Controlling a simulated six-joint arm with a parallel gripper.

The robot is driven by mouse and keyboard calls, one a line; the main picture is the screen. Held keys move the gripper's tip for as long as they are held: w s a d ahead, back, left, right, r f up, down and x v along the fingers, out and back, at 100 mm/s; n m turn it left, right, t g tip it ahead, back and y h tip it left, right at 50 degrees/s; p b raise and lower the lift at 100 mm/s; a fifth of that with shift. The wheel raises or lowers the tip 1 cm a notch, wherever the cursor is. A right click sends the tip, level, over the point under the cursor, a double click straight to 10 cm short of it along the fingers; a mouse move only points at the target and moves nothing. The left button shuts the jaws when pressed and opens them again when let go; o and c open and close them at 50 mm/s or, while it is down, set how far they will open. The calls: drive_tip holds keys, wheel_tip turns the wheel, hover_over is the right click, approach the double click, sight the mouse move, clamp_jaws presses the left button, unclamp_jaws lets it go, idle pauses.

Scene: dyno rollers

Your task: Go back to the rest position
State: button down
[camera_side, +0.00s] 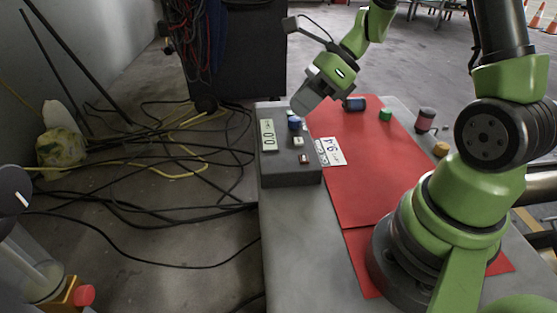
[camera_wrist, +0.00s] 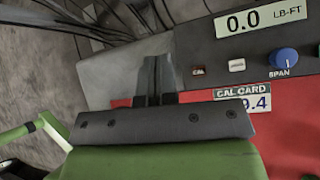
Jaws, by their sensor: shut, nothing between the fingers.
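My gripper (camera_side: 301,106) is shut and empty. In the side view it hangs tilted down over the grey console (camera_side: 290,174), its tip near the blue knob (camera_side: 294,122). In the wrist view the closed dark fingers (camera_wrist: 154,62) lie beside the console's left end, left of the small red CAL button (camera_wrist: 199,71). The white button (camera_wrist: 237,65) and blue SPAN knob (camera_wrist: 284,60) stand further right, apart from the fingers. The display (camera_wrist: 258,20) reads 0.0 LB-FT. Whether the fingertips touch anything is not clear.
A red mat (camera_side: 368,180) covers much of the grey table, with a white CAL CARD (camera_side: 330,151) beside the console. A dark blue cylinder (camera_side: 354,103), a green piece (camera_side: 385,114) and a dark-red-and-grey can (camera_side: 425,119) stand at the back. Loose cables (camera_side: 150,165) lie on the floor left.

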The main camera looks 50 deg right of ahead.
drive_tip(key=s+a+r+n+t+h, duration=0.1)
drive_tip(key=s+r+n, duration=0.5)
drive_tip(key=n, duration=0.6)
drive_tip(key=s+a+r+n+t+h, duration=0.1)
drive_tip(key=s+a+r+n+h, duration=0.2)
drive_tip(key=n, duration=1)
drive_tip(key=s+a+r, duration=0.2)
drive_tip(key=s+r, duration=0.2)
drive_tip(key=r, duration=0.1)
drive_tip(key=shift+s+a+h, duration=0.2)
drive_tip(key=shift+s+h, duration=0.05)
drive_tip(key=shift+h, duration=0.15)
